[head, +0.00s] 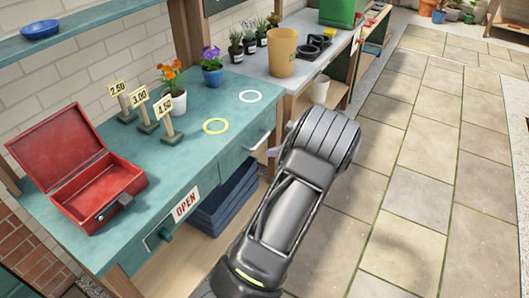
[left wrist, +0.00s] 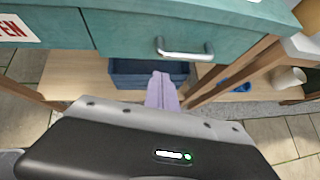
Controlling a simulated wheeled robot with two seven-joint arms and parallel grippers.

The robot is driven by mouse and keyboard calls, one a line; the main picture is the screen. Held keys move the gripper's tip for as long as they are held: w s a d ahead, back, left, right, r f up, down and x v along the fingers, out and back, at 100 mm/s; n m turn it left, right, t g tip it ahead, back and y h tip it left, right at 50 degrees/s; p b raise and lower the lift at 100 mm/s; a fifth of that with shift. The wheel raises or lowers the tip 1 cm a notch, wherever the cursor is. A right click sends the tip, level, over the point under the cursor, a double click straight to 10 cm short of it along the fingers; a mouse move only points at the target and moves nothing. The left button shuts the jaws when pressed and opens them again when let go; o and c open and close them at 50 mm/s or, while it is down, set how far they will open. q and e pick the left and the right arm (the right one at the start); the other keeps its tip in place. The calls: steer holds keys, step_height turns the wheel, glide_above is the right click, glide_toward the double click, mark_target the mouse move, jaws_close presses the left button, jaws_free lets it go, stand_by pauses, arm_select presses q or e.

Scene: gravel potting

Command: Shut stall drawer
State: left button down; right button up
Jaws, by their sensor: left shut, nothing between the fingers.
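The stall drawer (left wrist: 125,42) has a teal front under the tabletop edge in the left wrist view. Its silver bar handle (left wrist: 186,50) also shows in the head view (head: 256,143). The front looks about level with the stall's front, and I see no clear gap or drawer inside. My left gripper (left wrist: 162,80) is shut and empty, its pale fingers below and a little left of the handle in the wrist picture. In the head view, my left gripper (head: 275,151) is beside the handle; contact cannot be told. My right gripper is not in view.
The teal stall top (head: 180,165) holds a red open cash box (head: 75,165), price signs and potted flowers. A blue crate (head: 225,200) sits on the shelf below. A wooden post (left wrist: 235,75) stands right of the drawer. Open paving (head: 410,190) lies right.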

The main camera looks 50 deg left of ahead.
arm_select(q)
steer(key=v, duration=0.6)
steer(key=shift+w+d, duration=0.1)
steer(key=shift+d, duration=0.05)
stand_by(0.3)
steer(key=d+f+n+t+h, duration=0.2)
steer(key=d+f+n+h, duration=0.25)
steer(key=d+f, duration=0.65)
steer(key=d+f+n+t+h, duration=0.1)
steer(key=d+f+n+h, duration=0.35)
steer(key=d+f, duration=0.65)
steer(key=s+d+f+n+h, duration=0.1)
steer(key=s+d+n+h, duration=0.1)
steer(key=s+d, duration=0.5)
steer(key=s+d+f+n+h, duration=0.1)
steer(key=s+d+n, duration=0.3)
steer(key=s+d, duration=0.4)
steer(key=s+d+f+n+g+h, duration=0.1)
steer(key=s+d+n+h, duration=0.1)
steer(key=s+d, duration=0.5)
steer(key=shift+s+d+f+n+h, duration=0.3)
steer(key=shift+d+n, duration=0.3)
steer(key=shift+d, duration=0.55)
